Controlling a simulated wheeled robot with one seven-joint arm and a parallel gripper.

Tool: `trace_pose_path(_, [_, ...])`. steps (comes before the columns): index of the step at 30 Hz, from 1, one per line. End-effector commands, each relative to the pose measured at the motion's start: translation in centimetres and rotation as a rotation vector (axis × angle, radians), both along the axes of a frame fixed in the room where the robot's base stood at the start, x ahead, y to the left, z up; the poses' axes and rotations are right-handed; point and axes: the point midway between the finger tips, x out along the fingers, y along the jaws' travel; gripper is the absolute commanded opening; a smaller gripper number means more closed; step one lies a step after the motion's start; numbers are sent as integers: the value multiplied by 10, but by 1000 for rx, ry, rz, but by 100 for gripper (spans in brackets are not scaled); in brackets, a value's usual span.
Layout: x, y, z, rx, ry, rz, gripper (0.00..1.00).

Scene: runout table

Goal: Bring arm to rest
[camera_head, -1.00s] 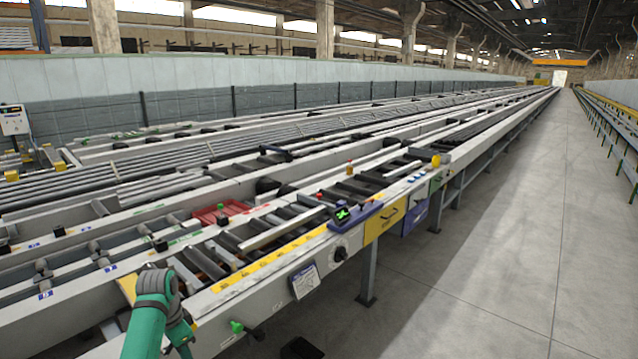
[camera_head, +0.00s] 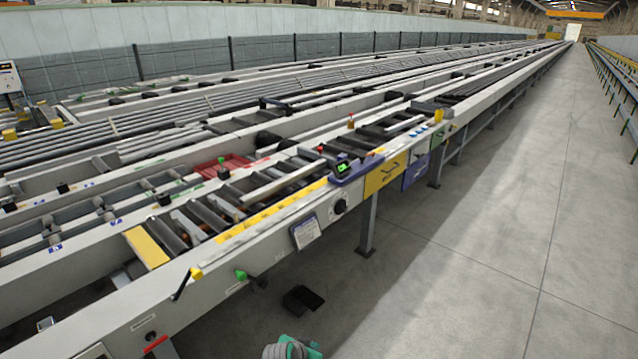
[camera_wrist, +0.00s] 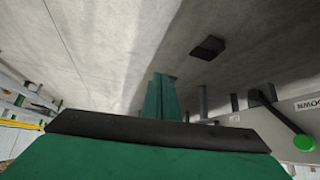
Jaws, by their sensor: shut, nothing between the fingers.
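My gripper (camera_wrist: 162,97) shows in the wrist view as green fingers beyond a dark bar. The fingers are shut together with nothing between them. They are in front of the grey floor, clear of the runout table's side. In the head view only a green and grey part of my arm (camera_head: 290,348) shows at the bottom edge; the fingers cannot be made out there. The arm is over the floor, to the right of the table's front side (camera_head: 130,308).
A black flat object (camera_head: 302,299) lies on the floor near my arm; it also shows in the wrist view (camera_wrist: 208,47). A green knob (camera_head: 240,274) and a black lever (camera_head: 181,285) stick out from the table side. The aisle floor (camera_head: 480,270) at right is clear.

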Motion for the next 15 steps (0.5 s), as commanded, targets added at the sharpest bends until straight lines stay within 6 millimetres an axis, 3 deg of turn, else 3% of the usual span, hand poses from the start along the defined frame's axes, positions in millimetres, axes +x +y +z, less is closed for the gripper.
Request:
trace_pose_path(1, [-13,-17,-9,-26,-15,19,0])
trace_pose_path(6, [-49,-55,-26,-95,-76,102,0])
trace_pose_path(15, [-131,-92,-39,-184,-169,255,0])
